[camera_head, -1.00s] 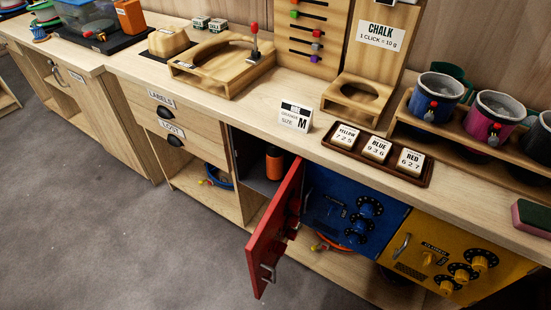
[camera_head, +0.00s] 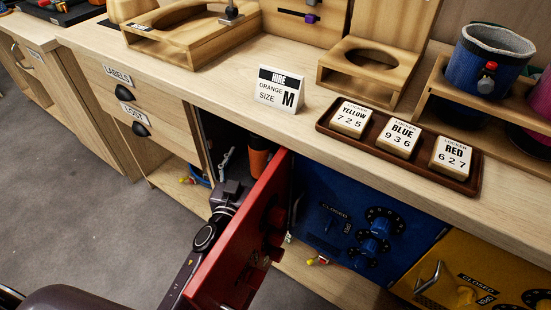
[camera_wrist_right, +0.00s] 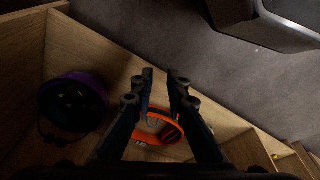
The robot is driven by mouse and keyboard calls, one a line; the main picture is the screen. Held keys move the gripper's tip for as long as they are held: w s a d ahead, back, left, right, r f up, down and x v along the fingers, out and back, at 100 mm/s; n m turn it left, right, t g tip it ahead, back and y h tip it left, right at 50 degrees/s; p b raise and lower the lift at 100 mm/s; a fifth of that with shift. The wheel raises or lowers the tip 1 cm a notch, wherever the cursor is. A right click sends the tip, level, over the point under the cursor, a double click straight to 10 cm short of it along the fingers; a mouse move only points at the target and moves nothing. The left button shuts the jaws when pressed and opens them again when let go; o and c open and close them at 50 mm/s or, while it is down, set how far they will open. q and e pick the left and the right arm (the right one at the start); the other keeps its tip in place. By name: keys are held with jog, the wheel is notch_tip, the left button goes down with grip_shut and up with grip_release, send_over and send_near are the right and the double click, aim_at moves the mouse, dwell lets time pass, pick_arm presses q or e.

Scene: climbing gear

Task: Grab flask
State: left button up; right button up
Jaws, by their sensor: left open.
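The flask (camera_head: 259,158) looks like an orange cylinder with a dark top. It stands inside the open red locker, partly hidden by the red door (camera_head: 240,235). My left gripper (camera_head: 240,162) is at the locker opening, left of the flask, with a pale finger upright beside it. It is open; its far finger is hidden, and I see no contact with the flask. My right gripper (camera_wrist_right: 163,80) shows only in the right wrist view. Its two fingers are apart with nothing between the tips.
A blue locker (camera_head: 345,225) and a yellow locker (camera_head: 480,270) stand right of the red door. The counter above holds a HIRE sign (camera_head: 279,92) and a code tray (camera_head: 322,128). A purple container (camera_wrist_right: 73,103) and an orange loop (camera_wrist_right: 160,137) lie below my right gripper.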

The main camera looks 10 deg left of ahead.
aim_at(255, 141)
pick_arm(q)
jog(key=shift+w+d+r+t, duration=0.1)
jog(key=shift+w+r+t, duration=0.2)
jog(key=shift+r, duration=0.55)
jog(key=shift+w+r, duration=0.25)
jog(key=shift+r, duration=0.05)
jog(key=shift+w, duration=0.85)
jog(key=shift+w+f+b, duration=0.1)
jog(key=shift+w+f, duration=0.15)
jog(key=shift+w, duration=0.65)
jog(key=shift+w+f+b, duration=0.15)
jog(key=shift+w+f, duration=0.1)
jog(key=shift+w, duration=0.65)
jog(key=shift+w+f+b, duration=0.1)
jog(key=shift+w+f, duration=0.15)
jog(key=shift+w, duration=0.65)
pick_arm(e)
jog(key=r, duration=0.1)
jog(key=w+r, duration=0.1)
jog(key=r, duration=0.1)
jog(key=shift+r, duration=0.2)
pick_arm(q)
jog(key=shift+c, duration=0.6)
jog(key=shift+r, duration=0.1)
grip_shut()
